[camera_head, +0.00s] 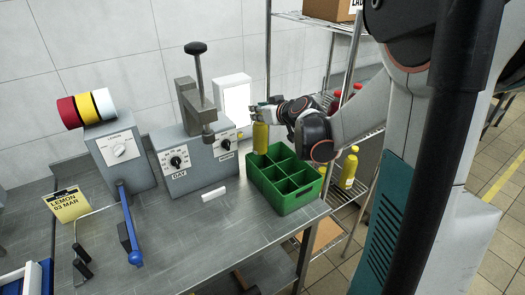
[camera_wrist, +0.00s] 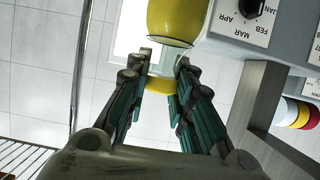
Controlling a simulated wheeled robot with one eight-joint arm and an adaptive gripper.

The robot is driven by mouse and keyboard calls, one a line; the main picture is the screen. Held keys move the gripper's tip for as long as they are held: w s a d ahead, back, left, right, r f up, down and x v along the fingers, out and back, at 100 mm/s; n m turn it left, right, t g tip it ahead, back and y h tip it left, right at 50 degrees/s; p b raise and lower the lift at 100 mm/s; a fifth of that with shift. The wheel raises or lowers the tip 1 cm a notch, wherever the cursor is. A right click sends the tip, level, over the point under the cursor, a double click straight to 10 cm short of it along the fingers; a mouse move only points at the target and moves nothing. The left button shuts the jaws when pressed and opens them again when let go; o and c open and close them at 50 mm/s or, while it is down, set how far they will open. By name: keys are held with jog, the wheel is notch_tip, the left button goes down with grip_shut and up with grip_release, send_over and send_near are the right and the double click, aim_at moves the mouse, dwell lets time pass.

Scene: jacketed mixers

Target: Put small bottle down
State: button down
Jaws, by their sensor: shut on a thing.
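A small yellow bottle (camera_head: 260,138) hangs upright from my gripper (camera_head: 263,112). Its lower end is at the back left corner of the green divided crate (camera_head: 288,205). I cannot tell whether the base is above the rear compartment or just inside it. In the wrist view the fingers (camera_wrist: 163,65) are closed around the upper part of the bottle, and the yellow body (camera_wrist: 178,18) shows beyond the fingertips. The crate's visible compartments look empty.
The crate stands at the right end of the metal bench (camera_head: 180,245). A grey control box (camera_head: 195,160) with dials and a lever press is left of it. A white block (camera_head: 214,194) lies in front. Another yellow bottle (camera_head: 349,168) stands on the rack at right.

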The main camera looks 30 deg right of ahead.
aim_at(260, 141)
notch_tip(260, 141, down, 12)
jog(key=b, duration=0.3)
jog(key=shift+b, duration=0.4)
jog(key=shift+f, duration=0.1)
jog(key=shift+f, duration=0.15)
jog(key=c, duration=1.4)
grip_release()
jog(key=shift+r, duration=0.25)
jog(key=p+v, duration=0.3)
jog(key=v, duration=0.9)
